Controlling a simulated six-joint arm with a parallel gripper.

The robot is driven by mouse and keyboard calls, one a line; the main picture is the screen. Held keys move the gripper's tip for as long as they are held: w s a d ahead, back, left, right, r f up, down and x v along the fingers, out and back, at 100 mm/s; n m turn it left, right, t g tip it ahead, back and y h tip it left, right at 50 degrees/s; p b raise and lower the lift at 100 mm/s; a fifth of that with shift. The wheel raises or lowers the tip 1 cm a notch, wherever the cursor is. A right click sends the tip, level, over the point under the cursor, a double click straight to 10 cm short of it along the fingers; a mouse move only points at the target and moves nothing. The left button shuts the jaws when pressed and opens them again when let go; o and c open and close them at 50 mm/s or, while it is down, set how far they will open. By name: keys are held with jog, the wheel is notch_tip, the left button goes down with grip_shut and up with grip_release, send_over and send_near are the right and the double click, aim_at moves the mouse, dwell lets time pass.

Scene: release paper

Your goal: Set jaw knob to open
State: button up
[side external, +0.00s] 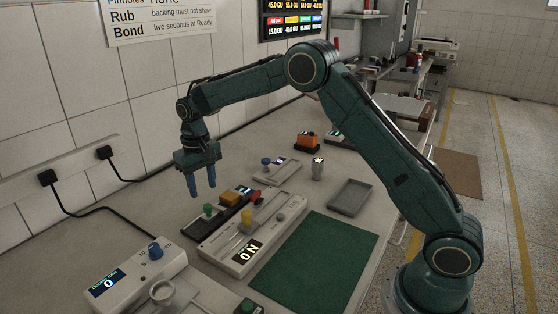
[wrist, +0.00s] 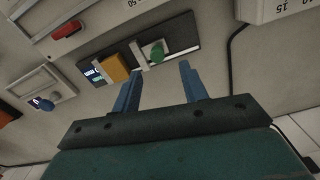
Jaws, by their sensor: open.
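My gripper (side external: 203,190) is open and empty, pointing down above the bench. In the wrist view its two blue fingers (wrist: 160,70) stand apart with a green knob (wrist: 157,54) seen just beyond the gap between them. That green knob (side external: 208,209) stands on a dark plate (side external: 222,216), below the fingers in the side view and apart from them. An orange block (wrist: 116,67) sits on the same plate beside a small lit display (wrist: 94,73). No readable label tells me which control is the jaw knob. The lettering by the green knob is too small to read.
A long grey panel (side external: 222,248) with a yellow block (side external: 247,216) and a red piece (side external: 256,196) lies beside the plate. A smaller blue-knobbed unit (side external: 282,175) stands behind. A green mat (side external: 310,262) is clear.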

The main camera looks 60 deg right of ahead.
aim_at(208, 207)
notch_tip(208, 207, up, 7)
jog(key=shift+r, duration=0.2)
dwell(0.4)
jog(key=s+d+r+n+t, duration=0.1)
jog(key=s+r, duration=0.5)
jog(key=s, duration=0.4)
jog(key=s+r+t, duration=0.2)
jog(key=s+r, duration=0.5)
jog(key=s, duration=0.2)
jog(key=s+f+t, duration=0.1)
jog(key=s+f, duration=0.1)
jog(key=s, duration=0.7)
jog(key=s+f+t, duration=0.1)
jog(key=s+f, duration=0.1)
jog(key=s, duration=0.8)
jog(key=shift+s+d+f+n+t, duration=0.2)
jog(key=shift+d+f+n+t, duration=0.1)
jog(key=shift+d+f+n, duration=0.1)
